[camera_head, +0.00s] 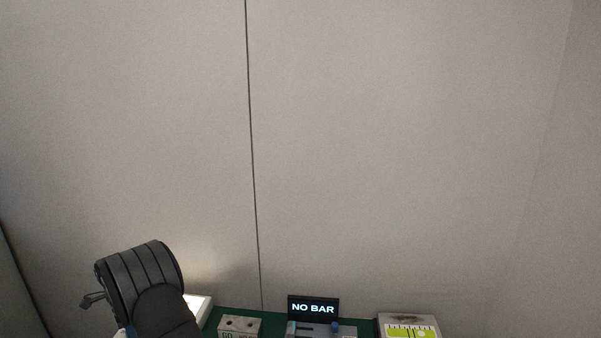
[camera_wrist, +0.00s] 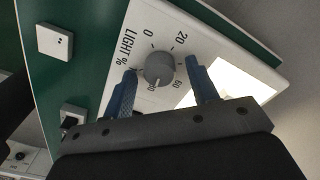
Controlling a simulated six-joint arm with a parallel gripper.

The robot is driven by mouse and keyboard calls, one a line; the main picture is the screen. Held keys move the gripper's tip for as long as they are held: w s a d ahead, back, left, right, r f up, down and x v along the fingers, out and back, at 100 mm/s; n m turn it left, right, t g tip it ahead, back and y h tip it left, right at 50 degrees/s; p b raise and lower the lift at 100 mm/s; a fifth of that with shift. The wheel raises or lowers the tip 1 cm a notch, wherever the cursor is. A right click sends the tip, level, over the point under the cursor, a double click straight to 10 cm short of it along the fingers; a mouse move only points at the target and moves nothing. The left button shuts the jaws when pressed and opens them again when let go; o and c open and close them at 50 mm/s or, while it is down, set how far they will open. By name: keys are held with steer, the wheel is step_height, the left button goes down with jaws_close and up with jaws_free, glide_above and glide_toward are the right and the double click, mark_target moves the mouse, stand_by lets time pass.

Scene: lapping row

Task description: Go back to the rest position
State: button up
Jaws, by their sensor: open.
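My gripper (camera_wrist: 160,66) is open in the wrist view, with one blue finger on each side of a grey round knob (camera_wrist: 159,68). Gaps show between the fingers and the knob, and nothing is held. I cannot tell how far above the panel the fingertips are. The knob sits on a white panel (camera_wrist: 207,32) marked "LIGHT %" with a number scale and a bright lit window (camera_wrist: 238,84). In the head view my dark arm stands at the lower left and hides most of this panel. The gripper's fingers cannot be made out there.
A green bench top (camera_wrist: 88,22) carries a small white box (camera_wrist: 55,41). In the head view a display (camera_head: 313,308) reads "NO BAR". A grey block with holes (camera_head: 240,327) is left of it, and a box with a yellow-green scale (camera_head: 410,330) right. The wall area above is clear.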

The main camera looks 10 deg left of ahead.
stand_by(0.3)
step_height(320, 180, up, 17)
step_height(320, 180, down, 18)
steer(key=shift+r, duration=0.2)
steer(key=shift+r+n, duration=0.25)
steer(key=shift+n, duration=0.55)
steer(key=n, duration=1.1)
steer(key=shift+n, duration=0.3)
steer(key=n, duration=0.4)
steer(key=shift+a, duration=0.1)
